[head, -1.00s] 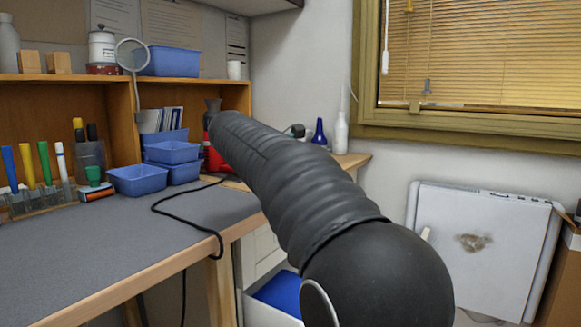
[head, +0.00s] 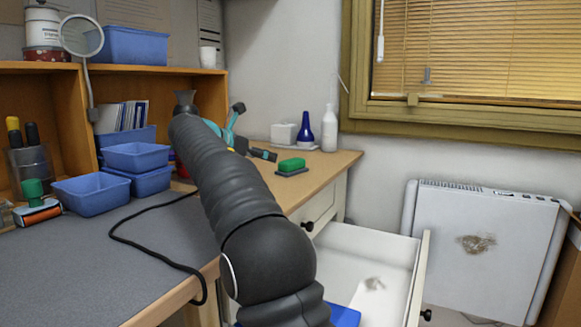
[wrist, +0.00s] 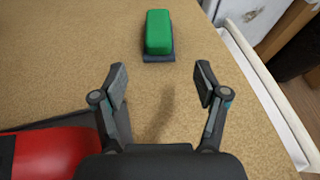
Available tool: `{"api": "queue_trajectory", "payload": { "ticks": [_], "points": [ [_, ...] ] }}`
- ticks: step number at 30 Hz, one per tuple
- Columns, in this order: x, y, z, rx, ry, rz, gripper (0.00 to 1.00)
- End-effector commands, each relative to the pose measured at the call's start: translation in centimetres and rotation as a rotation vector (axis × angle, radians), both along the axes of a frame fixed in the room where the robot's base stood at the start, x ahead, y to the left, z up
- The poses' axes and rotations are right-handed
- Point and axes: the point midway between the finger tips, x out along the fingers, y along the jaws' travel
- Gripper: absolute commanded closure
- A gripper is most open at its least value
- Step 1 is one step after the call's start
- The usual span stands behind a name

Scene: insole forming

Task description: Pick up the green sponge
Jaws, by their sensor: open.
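The green sponge (head: 291,164) lies on a dark flat base on the wooden table top, right of my arm in the head view. In the wrist view the green sponge (wrist: 158,32) is near the top centre, ahead of my gripper. My gripper (wrist: 161,82) is open and empty, its two fingers spread either side of the line to the sponge. The fingertips are apart from the sponge, short of it. In the head view my gripper is partly hidden at the far end of my arm.
A red object (wrist: 45,155) lies at lower left in the wrist view. A blue bottle (head: 305,128), a white bottle (head: 329,130) and a white container (head: 284,133) stand behind the sponge. An open drawer (head: 392,244) juts out below. Blue bins (head: 93,193) sit at left.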

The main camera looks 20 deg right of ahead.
Motion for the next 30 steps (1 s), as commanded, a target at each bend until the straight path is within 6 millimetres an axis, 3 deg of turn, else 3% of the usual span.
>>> {"api": "queue_trajectory", "payload": {
  "ticks": [9,17,30],
  "points": [
    [2.0,-4.1,-2.1,0.002,0.001,0.002,0.27],
    [2.5,-5.3,-2.6,0.002,0.0,0.001,0.27],
    [4.3,-9.3,-4.4,0.002,-0.001,-0.001,0.27]
  ]
}}
